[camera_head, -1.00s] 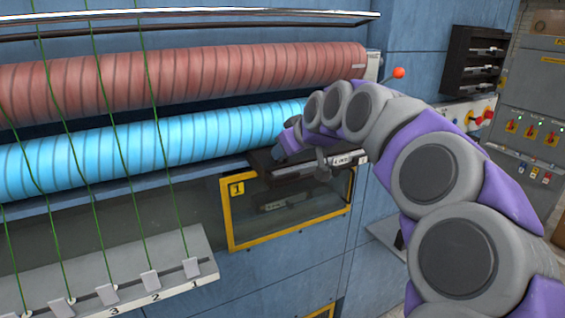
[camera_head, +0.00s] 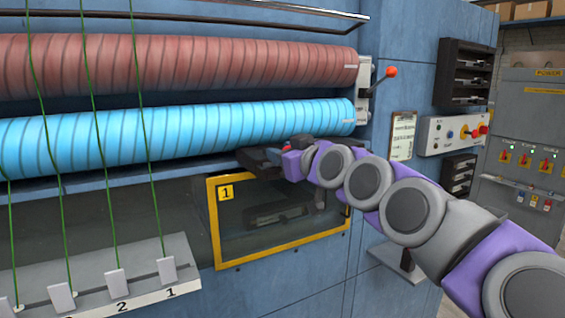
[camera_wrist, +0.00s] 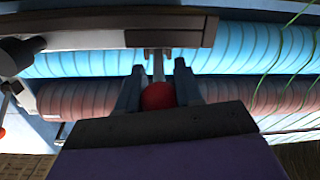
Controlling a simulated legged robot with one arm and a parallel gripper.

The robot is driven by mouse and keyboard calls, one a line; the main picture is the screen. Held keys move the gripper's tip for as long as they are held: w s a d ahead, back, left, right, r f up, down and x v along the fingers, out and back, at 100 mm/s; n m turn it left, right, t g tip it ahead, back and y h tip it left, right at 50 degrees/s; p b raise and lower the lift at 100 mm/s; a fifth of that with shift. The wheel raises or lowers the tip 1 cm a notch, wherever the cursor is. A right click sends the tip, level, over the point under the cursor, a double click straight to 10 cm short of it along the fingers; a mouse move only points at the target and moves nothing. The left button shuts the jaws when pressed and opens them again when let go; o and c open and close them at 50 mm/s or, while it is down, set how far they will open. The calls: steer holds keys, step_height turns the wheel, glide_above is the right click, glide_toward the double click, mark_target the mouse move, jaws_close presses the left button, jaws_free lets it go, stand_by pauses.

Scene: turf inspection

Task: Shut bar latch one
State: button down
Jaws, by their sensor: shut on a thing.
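A red ball knob (camera_wrist: 158,96) on a short metal stem sits between the two fingers of my gripper (camera_wrist: 158,88) in the wrist view. The stem runs to a small bracket (camera_wrist: 157,53) at a dark bar (camera_wrist: 120,30). In the head view, my gripper (camera_head: 282,156) is at the dark bar (camera_head: 255,158), just below the blue roller and above the yellow-framed window marked 1 (camera_head: 225,192). A bit of red shows at the gripper there. My arm hides the bar's right part. I cannot tell whether the latch is fully closed.
A blue ribbed roller (camera_head: 200,128) and a red-brown one (camera_head: 190,70) lie above the bar. An orange-knobbed lever (camera_head: 391,72) stands at their right end. Green strands (camera_head: 95,150) run down to a numbered ledge (camera_head: 150,285) at lower left. A switch panel (camera_head: 455,134) is at right.

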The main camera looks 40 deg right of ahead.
steer(key=shift+f+t+b, duration=0.15)
steer(key=shift+t+b, duration=0.15)
steer(key=c, duration=0.8)
jaws_free()
steer(key=shift+d, duration=0.1)
steer(key=s+a+b, duration=0.1)
steer(key=s+b, duration=0.1)
steer(key=s, duration=0.3)
steer(key=s+a+b, duration=0.1)
steer(key=s+b, duration=0.1)
steer(key=s, duration=0.4)
steer(key=s+a+b, duration=0.1)
steer(key=s+b, duration=0.1)
steer(key=s, duration=0.4)
steer(key=shift+s+a+r+b, duration=0.1)
steer(key=shift+a+r+b, duration=0.05)
steer(key=shift+r+b, duration=0.15)
